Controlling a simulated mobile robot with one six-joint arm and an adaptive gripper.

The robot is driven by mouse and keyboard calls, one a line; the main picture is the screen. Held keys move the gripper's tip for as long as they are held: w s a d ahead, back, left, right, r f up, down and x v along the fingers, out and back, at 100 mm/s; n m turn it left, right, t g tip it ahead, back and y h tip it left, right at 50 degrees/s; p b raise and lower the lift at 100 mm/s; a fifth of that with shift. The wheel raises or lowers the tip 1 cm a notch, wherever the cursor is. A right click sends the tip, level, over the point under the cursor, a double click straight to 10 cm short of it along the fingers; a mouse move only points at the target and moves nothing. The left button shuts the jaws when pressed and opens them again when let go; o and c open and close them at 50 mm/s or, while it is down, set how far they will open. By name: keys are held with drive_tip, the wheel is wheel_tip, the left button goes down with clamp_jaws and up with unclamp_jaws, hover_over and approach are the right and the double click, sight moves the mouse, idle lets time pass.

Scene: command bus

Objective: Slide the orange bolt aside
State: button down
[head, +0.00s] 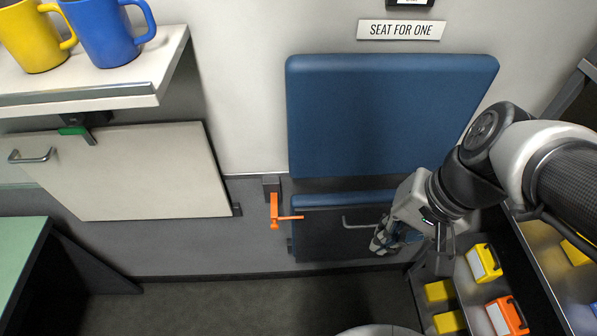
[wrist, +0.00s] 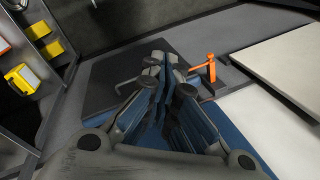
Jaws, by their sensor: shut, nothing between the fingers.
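The orange bolt (head: 274,212) is mounted on the wall at the left edge of the folded seat's dark panel (head: 318,236). A short orange arm reaches right from it across the panel's edge. In the wrist view the bolt (wrist: 211,72) stands to the right of my fingertips. My gripper (head: 381,246) is shut and empty, in front of the right part of the panel. It is apart from the bolt, well to its right. In the wrist view my gripper (wrist: 158,60) points toward the panel, and its fingers hide part of it.
A metal handle (head: 362,222) sits on the panel, partly behind my gripper. A blue backrest (head: 385,115) is above. A pale hinged board (head: 140,175) with a green catch (head: 76,132) is at left. Shelves with yellow boxes (head: 484,262) stand at right. The space between bolt and gripper looks clear.

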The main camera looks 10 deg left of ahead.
drive_tip(key=w+a+f+m+y+p, duration=0.3)
drive_tip(key=w+f+m+y, duration=0.1)
drive_tip(key=f+m, duration=0.3)
drive_tip(key=w+a+f+m+y+p, duration=0.3)
drive_tip(key=w+f+m+y, duration=0.2)
drive_tip(key=f, duration=0.7)
drive_tip(key=w+m, duration=0.2)
drive_tip(key=shift+a+m+g+y, duration=0.15)
drive_tip(key=shift+m+g+y, duration=0.15)
drive_tip(key=shift+m+g, duration=0.1)
drive_tip(key=shift+w+f, duration=0.1)
drive_tip(key=b+x, duration=0.3)
drive_tip(key=x, duration=1.1)
drive_tip(key=shift+b, duration=0.35)
